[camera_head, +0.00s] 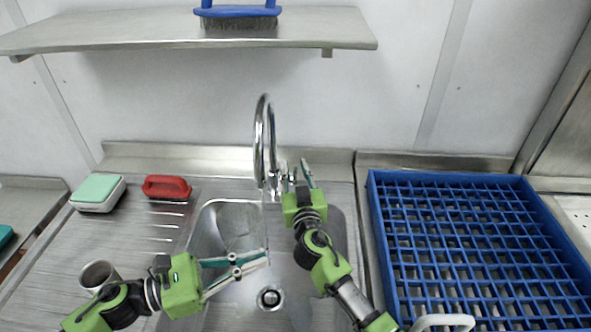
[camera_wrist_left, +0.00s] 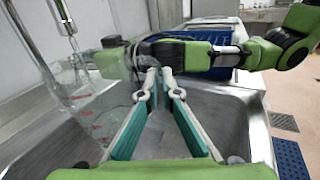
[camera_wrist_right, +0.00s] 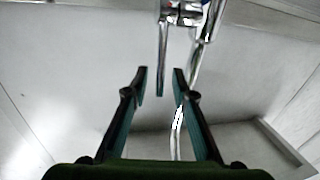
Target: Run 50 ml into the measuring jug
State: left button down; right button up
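The chrome tap (camera_head: 262,135) curves over the steel sink, and a thin clear streak like water hangs below its spout. The clear measuring jug (camera_wrist_left: 90,105) has red marks and is under the spout in the left wrist view; its level is unreadable. My left gripper (camera_head: 266,258) is over the sink, its fingertips almost together beside the jug at its height. They seem closed on the jug's handle, which I cannot make out. My right gripper (camera_wrist_right: 161,80) is open beside the tap, its fingertips apart, with the thin tap lever (camera_wrist_right: 163,55) seen beyond the gap.
A blue rack (camera_head: 480,245) stands right of the sink. On the left drainer are a red brush (camera_head: 167,187), a green-topped box (camera_head: 98,192) and a metal cup (camera_head: 98,275). A blue brush (camera_head: 238,14) lies on the shelf above. The sink drain (camera_head: 270,298) is uncovered.

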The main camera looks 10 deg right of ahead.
grip_shut()
jog(key=shift+w+d+r, duration=0.15)
jog(key=shift+w+r+g, duration=0.2)
jog(key=shift+g, duration=0.3)
jog(key=shift+w+d+r+m+g, duration=0.15)
jog(key=shift+w+r+m+g, duration=0.15)
jog(key=shift+w+g, duration=0.45)
jog(key=shift+w+d+r+g, duration=0.15)
jog(key=shift+w+g, duration=0.5)
jog(key=shift+g, duration=0.35)
jog(key=shift+w+d+f+g, duration=0.1)
jog(key=shift+w+g, duration=0.55)
jog(key=shift+g, duration=0.3)
jog(key=shift+r, duration=0.1)
grip_release()
jog(key=shift+w, duration=0.1)
